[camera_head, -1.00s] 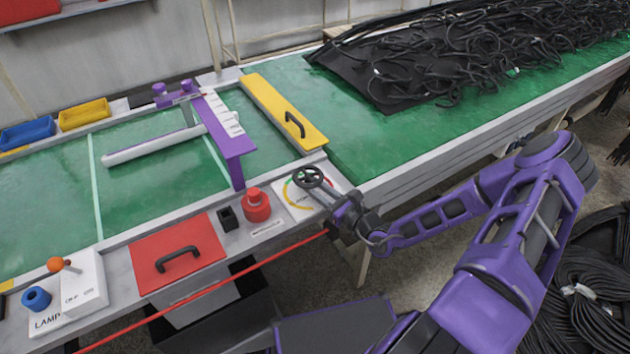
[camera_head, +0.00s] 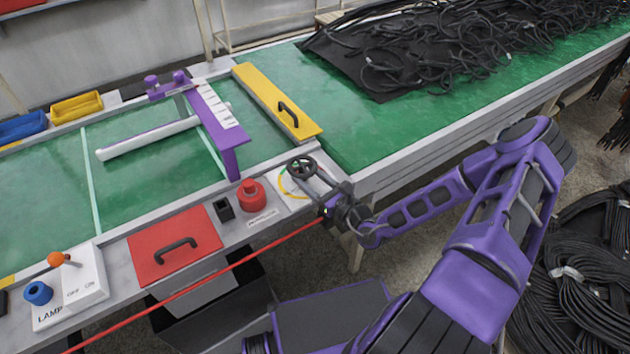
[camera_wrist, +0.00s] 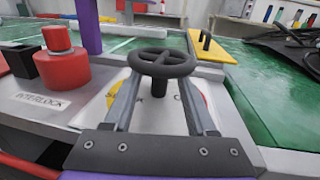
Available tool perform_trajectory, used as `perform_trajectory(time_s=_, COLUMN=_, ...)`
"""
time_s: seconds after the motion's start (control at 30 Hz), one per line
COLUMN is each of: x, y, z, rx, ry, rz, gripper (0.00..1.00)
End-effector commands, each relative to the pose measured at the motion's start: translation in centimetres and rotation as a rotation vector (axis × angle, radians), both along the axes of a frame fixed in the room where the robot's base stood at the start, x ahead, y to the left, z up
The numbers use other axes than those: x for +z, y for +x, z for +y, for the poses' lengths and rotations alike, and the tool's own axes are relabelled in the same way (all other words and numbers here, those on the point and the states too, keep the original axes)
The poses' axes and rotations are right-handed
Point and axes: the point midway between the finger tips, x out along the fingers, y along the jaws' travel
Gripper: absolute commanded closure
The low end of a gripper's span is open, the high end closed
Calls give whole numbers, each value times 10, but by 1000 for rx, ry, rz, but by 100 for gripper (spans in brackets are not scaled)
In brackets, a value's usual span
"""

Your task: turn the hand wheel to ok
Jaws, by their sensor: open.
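The dark hand wheel (camera_head: 302,167) stands on a short post above a dial plate (camera_head: 289,187) with coloured arcs, at the table's front edge. In the wrist view the hand wheel (camera_wrist: 163,63) is upright on its post, straight ahead. My gripper (camera_head: 310,182) is just in front of it, open. In the wrist view its two fingers (camera_wrist: 158,88) reach forward on either side of the post, below the rim. I cannot tell whether they touch it. The dial's lettering and pointer are mostly hidden by the wheel and fingers.
A red interlock button (camera_head: 251,195) and a small black box (camera_head: 223,209) stand left of the wheel. A red lid with a handle (camera_head: 175,243) lies further left. A yellow bar (camera_head: 277,102) and purple frame (camera_head: 218,125) stand behind. A red line (camera_head: 215,277) runs along the front.

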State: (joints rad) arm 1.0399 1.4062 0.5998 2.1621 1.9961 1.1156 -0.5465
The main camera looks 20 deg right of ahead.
Motion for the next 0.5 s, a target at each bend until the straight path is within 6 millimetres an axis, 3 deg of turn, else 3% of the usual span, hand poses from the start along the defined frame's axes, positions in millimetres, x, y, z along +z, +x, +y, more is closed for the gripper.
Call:
perform_trajectory(time_s=0.17, x=0, y=-15, z=-9, rx=-1, ry=-2, rz=2, gripper=43)
perform_trajectory(time_s=0.5, x=0, y=-88, z=-45, rx=-4, ry=0, rz=3, gripper=43)
